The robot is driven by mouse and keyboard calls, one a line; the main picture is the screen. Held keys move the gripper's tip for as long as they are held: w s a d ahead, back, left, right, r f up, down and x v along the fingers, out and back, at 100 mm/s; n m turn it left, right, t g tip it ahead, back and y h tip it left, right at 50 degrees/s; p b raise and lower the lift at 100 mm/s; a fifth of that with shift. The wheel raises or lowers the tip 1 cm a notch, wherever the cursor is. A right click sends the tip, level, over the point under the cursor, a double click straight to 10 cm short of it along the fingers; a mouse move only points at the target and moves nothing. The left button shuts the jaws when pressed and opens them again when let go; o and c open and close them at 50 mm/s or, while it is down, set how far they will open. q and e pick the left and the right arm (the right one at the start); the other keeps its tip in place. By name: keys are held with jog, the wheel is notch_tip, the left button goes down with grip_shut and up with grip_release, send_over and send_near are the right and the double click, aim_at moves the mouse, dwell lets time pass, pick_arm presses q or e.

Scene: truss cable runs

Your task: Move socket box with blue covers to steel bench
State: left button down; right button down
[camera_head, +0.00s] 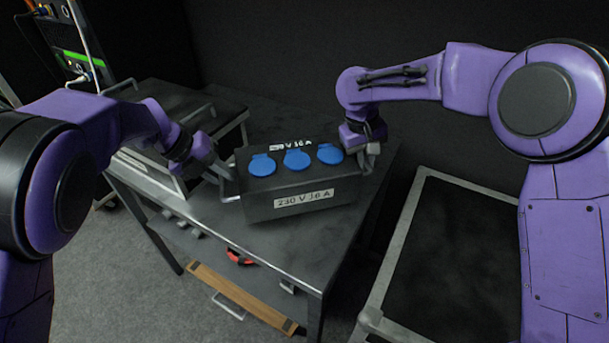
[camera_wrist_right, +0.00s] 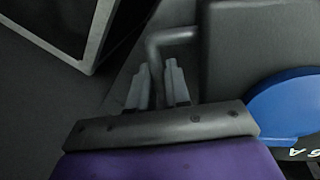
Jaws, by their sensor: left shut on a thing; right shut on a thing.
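The socket box (camera_head: 298,187) is dark grey with several round blue covers (camera_head: 297,159) on its top and a "230 V 16 A" label on its front. It is at the steel bench (camera_head: 272,246), over the bench top; I cannot tell whether it rests on it or hangs just above. My left gripper (camera_head: 222,172) is shut on the handle at the box's left end. My right gripper (camera_head: 372,155) is shut at the right end. In the right wrist view, the fingers (camera_wrist_right: 158,85) are around the bent handle (camera_wrist_right: 172,38) beside the box and a blue cover.
A dark case (camera_head: 185,150) with metal edges takes up the bench's left part. A flight case (camera_head: 455,255) with pale edges stands at the right. An equipment rack (camera_head: 75,50) stands at the back left.

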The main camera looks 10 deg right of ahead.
pick_arm(q)
jog(key=shift+s+f, duration=0.3)
jog(key=shift+f, duration=0.5)
pick_arm(e)
jog(key=shift+s+f, duration=0.15)
jog(key=shift+f, duration=0.3)
pick_arm(q)
jog(key=shift+w+f, duration=0.15)
jog(key=shift+w, duration=0.05)
pick_arm(e)
jog(key=shift+w+f, duration=0.15)
jog(key=shift+w, duration=0.05)
pick_arm(q)
jog(key=c, duration=1.1)
grip_release()
pick_arm(e)
jog(key=c, duration=1.1)
grip_release()
pick_arm(q)
jog(key=shift+w+d+r, duration=0.1)
jog(key=shift+r, duration=0.15)
jog(key=shift+w+r, duration=0.1)
jog(key=shift+r, duration=0.05)
